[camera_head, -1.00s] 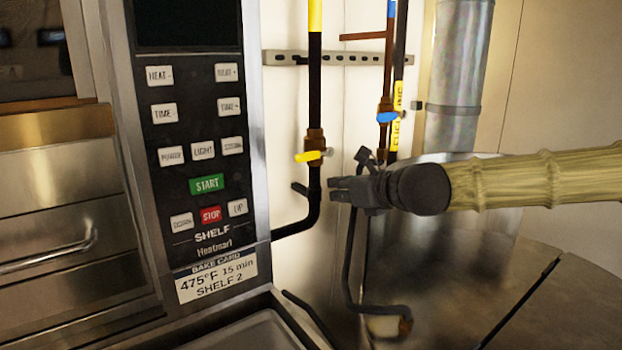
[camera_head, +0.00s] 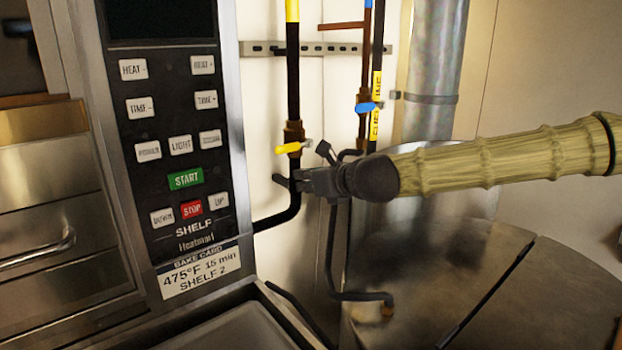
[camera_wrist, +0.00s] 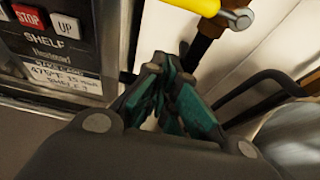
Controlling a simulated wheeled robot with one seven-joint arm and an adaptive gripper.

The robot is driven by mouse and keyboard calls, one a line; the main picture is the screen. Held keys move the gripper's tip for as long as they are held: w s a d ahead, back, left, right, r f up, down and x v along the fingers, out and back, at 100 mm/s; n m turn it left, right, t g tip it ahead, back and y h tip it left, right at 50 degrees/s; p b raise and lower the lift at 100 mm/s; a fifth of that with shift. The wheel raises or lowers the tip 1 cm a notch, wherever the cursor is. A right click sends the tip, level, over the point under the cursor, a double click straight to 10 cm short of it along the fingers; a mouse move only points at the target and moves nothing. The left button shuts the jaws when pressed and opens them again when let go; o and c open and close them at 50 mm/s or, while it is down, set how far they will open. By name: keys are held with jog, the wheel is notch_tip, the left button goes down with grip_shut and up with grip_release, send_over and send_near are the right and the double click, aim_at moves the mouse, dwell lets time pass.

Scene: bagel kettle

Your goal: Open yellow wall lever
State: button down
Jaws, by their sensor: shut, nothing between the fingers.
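The yellow wall lever (camera_head: 290,148) sits on a brass valve on a black pipe with a yellow top, against the wall right of the oven panel. It lies roughly crosswise to the pipe. In the wrist view the yellow lever (camera_wrist: 188,5) is at the top edge, partly cut off. My gripper (camera_head: 290,182) is shut and empty, just below and right of the lever, near the pipe's lower part. In the wrist view my gripper's fingertips (camera_wrist: 158,62) meet below the lever, apart from it.
The oven control panel (camera_head: 178,130) stands close on the left. A blue lever (camera_head: 368,107) on another pipe is to the right. A thin black bent pipe (camera_head: 332,250) runs below my gripper. A round metal kettle lid (camera_head: 430,285) fills the lower right.

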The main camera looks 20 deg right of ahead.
aim_at(295, 147)
jog(key=shift+w+a+r+p, duration=0.3)
jog(key=shift+w+r+p, duration=0.1)
jog(key=shift+w+p, duration=0.3)
jog(key=shift+w+a+r+p, duration=0.4)
jog(key=shift+w+p, duration=0.1)
jog(key=shift+w, duration=0.3)
jog(key=shift+w+a+r+p, duration=0.25)
jog(key=shift+w+r+p, duration=0.15)
jog(key=shift+w+p, duration=0.3)
